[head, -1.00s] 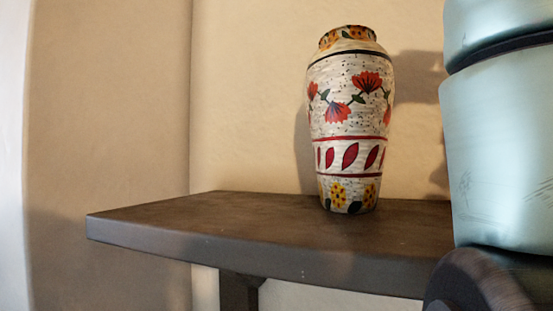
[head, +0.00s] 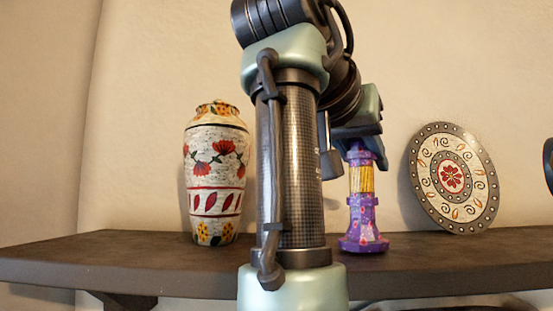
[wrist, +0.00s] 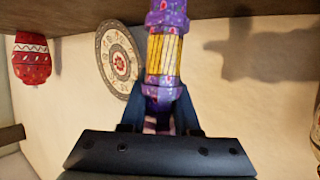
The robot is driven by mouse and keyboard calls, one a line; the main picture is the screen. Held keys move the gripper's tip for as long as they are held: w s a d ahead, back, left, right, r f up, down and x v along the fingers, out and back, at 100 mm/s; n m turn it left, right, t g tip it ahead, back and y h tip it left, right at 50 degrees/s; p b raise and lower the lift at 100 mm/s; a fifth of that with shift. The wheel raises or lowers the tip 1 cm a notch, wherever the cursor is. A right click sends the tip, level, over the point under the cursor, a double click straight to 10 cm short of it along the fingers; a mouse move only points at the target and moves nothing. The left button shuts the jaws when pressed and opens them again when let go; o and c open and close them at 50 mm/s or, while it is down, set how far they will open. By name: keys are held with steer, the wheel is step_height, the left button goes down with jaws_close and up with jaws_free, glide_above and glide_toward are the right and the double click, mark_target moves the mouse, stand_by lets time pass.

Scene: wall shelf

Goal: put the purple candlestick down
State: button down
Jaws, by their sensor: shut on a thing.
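The purple candlestick (head: 363,205), with a yellow ribbed middle, is upright at the shelf, right of my arm. My gripper (head: 358,138) is above it and shut on its upper end. In the wrist view, my gripper's two fingers (wrist: 159,112) flank the narrow end of the candlestick (wrist: 166,55). The wrist picture is upside down, with the shelf (wrist: 235,10) along its top edge. In the head view the candlestick's base is at the dark shelf top (head: 120,248); I cannot tell whether it touches.
A floral vase (head: 215,172) stands on the shelf left of my arm. A round patterned plate (head: 453,178) stands against the wall to the right of the candlestick. A red patterned vessel (wrist: 31,60) shows in the wrist view. Bare shelf lies left of the vase.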

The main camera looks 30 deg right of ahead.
steer(key=shift+w+f, duration=0.2)
steer(key=shift+w, duration=0.2)
steer(key=c, duration=0.7)
jaws_free()
steer(key=shift+w+f, duration=0.15)
steer(key=shift+w, duration=0.3)
steer(key=shift+o, duration=0.3)
steer(key=shift+s, duration=0.15)
steer(key=shift+s+r, duration=0.2)
steer(key=shift+s, duration=0.25)
steer(key=shift+w+a+r, duration=0.1)
steer(key=shift+w, duration=0.05)
steer(key=b+v, duration=0.1)
steer(key=v, duration=1)
steer(key=shift+a+r, duration=0.2)
steer(key=shift+a, duration=0.1)
